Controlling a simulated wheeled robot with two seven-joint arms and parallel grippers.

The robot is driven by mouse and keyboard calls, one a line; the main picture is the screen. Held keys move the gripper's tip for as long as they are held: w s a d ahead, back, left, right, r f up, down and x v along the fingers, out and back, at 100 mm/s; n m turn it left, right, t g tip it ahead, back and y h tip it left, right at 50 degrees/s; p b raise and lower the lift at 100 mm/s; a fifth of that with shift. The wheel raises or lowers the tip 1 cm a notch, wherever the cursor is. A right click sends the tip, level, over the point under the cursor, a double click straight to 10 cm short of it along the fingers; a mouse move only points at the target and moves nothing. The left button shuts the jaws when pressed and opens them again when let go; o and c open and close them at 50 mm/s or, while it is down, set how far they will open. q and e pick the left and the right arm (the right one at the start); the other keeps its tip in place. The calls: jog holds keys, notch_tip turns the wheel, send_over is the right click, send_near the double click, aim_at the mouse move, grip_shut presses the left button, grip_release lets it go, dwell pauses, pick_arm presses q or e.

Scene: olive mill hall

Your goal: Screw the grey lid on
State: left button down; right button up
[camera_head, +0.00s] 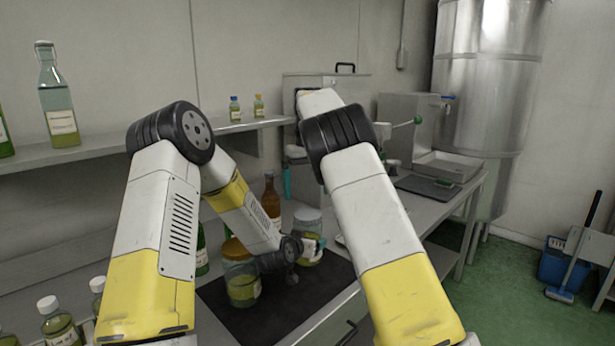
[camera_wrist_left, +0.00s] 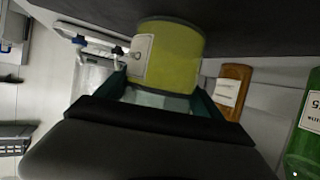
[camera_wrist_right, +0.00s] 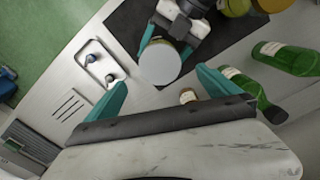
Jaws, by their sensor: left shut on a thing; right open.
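A glass jar with yellow-green contents (camera_head: 309,256) stands upright on the dark mat. The grey lid (camera_head: 308,215) sits on its top; I cannot tell whether it is threaded. In the right wrist view the lid (camera_wrist_right: 160,62) is a pale disc over the jar. My left gripper (camera_head: 304,246) is shut on the jar's side; its fingers flank the glass in the left wrist view (camera_wrist_left: 160,93). My right gripper (camera_wrist_right: 162,80) is open and empty above the lid, its fingertips apart on either side in the picture. In the head view one teal finger (camera_head: 287,182) shows; my arm hides the rest.
An orange-lidded jar (camera_head: 241,278) stands beside my left gripper on the dark mat (camera_head: 280,318). A brown bottle (camera_head: 271,198) and green bottles (camera_wrist_right: 285,58) stand behind. A wall shelf (camera_head: 100,150) holds more bottles.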

notch_tip(320, 180, up, 5)
jog(key=shift+f, duration=0.1)
dwell(0.3)
pick_arm(q)
grip_release()
jog(key=v, duration=0.7)
jog(key=shift+s+r, duration=0.2)
jog(key=shift+s, duration=0.15)
jog(key=shift+a, duration=0.1)
